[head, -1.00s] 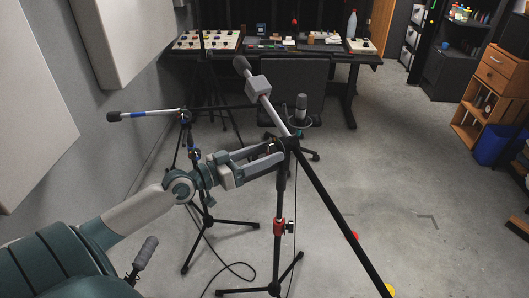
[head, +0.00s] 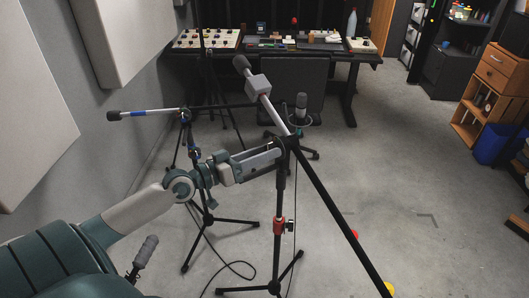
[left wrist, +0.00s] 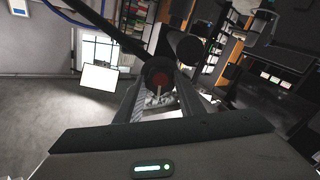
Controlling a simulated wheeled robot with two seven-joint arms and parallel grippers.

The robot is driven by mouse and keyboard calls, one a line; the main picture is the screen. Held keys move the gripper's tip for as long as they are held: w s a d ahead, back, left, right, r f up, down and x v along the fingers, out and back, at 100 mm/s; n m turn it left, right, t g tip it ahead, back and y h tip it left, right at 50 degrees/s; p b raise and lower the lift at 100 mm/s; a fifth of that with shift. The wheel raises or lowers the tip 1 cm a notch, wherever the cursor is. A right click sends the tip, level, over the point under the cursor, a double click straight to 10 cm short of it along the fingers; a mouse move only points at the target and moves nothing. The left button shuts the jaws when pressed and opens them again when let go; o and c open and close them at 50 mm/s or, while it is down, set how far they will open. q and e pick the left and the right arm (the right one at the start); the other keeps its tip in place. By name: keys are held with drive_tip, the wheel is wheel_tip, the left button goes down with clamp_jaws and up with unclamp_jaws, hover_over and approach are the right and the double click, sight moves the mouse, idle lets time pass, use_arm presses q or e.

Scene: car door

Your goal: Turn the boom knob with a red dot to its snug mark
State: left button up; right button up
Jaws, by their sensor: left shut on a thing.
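The near microphone stand has a black and grey boom (head: 330,215) that slopes across the middle of the head view. A red collar (head: 278,226) sits low on its upright. My left gripper (head: 280,150) reaches from the left to the boom's pivot and is shut on the boom knob there. In the left wrist view the knob (left wrist: 161,79) shows a dark rim and a reddish face between the fingertips. The gripper hides most of the knob in the head view. The snug mark is too small to tell. My right gripper is not in view.
A second stand with a blue-banded boom (head: 140,114) stands behind to the left. A microphone (head: 301,104) is near the pivot, before a black chair (head: 292,85). A desk (head: 345,60) with equipment is at the back. Floor at right is mostly clear.

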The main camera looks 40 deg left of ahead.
use_arm(q)
drive_tip(key=n+p, duration=0.1)
drive_tip(key=n, duration=0.5)
idle(0.4)
drive_tip(key=o, duration=1.1)
